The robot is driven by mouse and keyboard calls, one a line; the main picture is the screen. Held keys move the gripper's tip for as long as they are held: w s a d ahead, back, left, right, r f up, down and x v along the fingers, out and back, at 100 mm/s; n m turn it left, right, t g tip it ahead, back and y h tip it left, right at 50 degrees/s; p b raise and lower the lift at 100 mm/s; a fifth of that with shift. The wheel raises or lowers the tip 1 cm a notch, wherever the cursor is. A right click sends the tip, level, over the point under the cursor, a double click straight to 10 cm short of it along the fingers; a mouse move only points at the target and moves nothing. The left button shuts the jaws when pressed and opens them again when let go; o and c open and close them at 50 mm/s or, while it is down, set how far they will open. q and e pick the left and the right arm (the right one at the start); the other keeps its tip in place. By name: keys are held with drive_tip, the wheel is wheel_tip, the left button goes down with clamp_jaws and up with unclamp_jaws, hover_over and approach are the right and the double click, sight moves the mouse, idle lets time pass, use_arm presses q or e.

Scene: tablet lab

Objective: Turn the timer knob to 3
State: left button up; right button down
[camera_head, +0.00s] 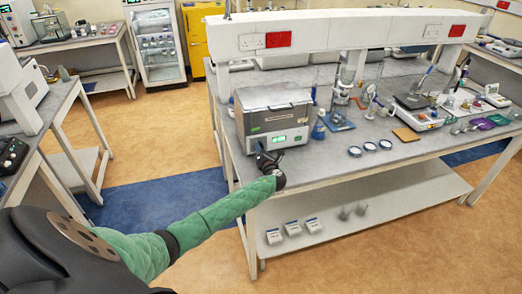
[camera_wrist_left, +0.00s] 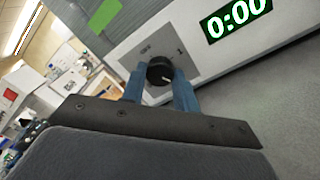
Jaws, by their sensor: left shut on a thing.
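The timer knob (camera_wrist_left: 160,71) is a round black knob with a white mark, on a grey panel (camera_wrist_left: 185,35) at the front of a grey box-shaped machine (camera_head: 272,97). A green display (camera_wrist_left: 236,16) beside it reads 0:00. In the left wrist view, the two blue fingers of my left gripper (camera_wrist_left: 160,80) are on either side of the knob, shut on it. In the head view, my left gripper (camera_head: 265,160) reaches the machine's lower left front, and the gripper hides the knob there. My right gripper is not in view.
The machine stands on the left end of a grey bench (camera_head: 320,165). To its right are a blue bottle (camera_head: 318,128), several round dishes (camera_head: 370,147) and a balance (camera_head: 418,117). A white shelf unit (camera_head: 340,32) spans above. Open floor lies in front.

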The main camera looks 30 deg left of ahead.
use_arm(q)
drive_tip(key=shift+f+m, duration=0.1)
drive_tip(key=shift+m, duration=1)
drive_tip(key=o, duration=1)
drive_tip(key=b+v, duration=0.3)
drive_tip(key=v, duration=0.3)
drive_tip(key=shift+s+d+f, duration=0.1)
drive_tip(key=shift+d+f, duration=0.05)
drive_tip(key=shift+s+d+b, duration=0.3)
drive_tip(key=shift+s+d, duration=0.1)
drive_tip(key=shift+d, duration=0.1)
drive_tip(key=shift+s+d, duration=0.1)
